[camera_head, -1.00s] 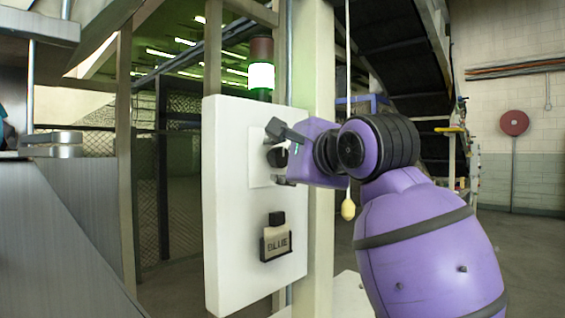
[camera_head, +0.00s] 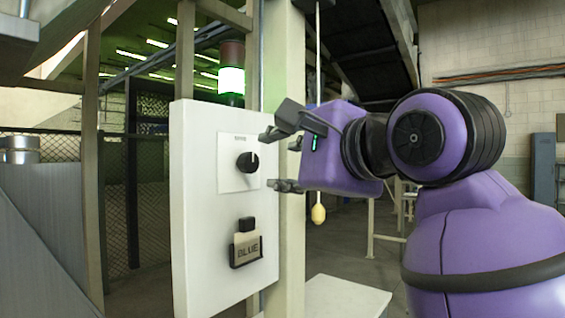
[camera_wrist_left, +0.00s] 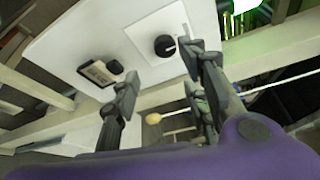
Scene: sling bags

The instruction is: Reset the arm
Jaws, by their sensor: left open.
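My purple left arm reaches toward a white panel (camera_head: 190,240). My left gripper (camera_head: 278,160) is open and empty, at the panel's right edge, apart from the black knob (camera_head: 247,162). The knob sits on a pale plate and has a white pointer mark. Below it is a small block labelled BLUE (camera_head: 247,247) with a dark top. In the left wrist view, the open fingers (camera_wrist_left: 168,75) show with the knob (camera_wrist_left: 165,46) and label block (camera_wrist_left: 98,72) beyond them. My right gripper is not in view.
A post (camera_head: 283,60) stands behind the panel, with a lit green-white signal lamp (camera_head: 231,80) beside it. A cord with a yellow pull knob (camera_head: 318,213) hangs right of the post. A low pale surface (camera_head: 345,298) lies below.

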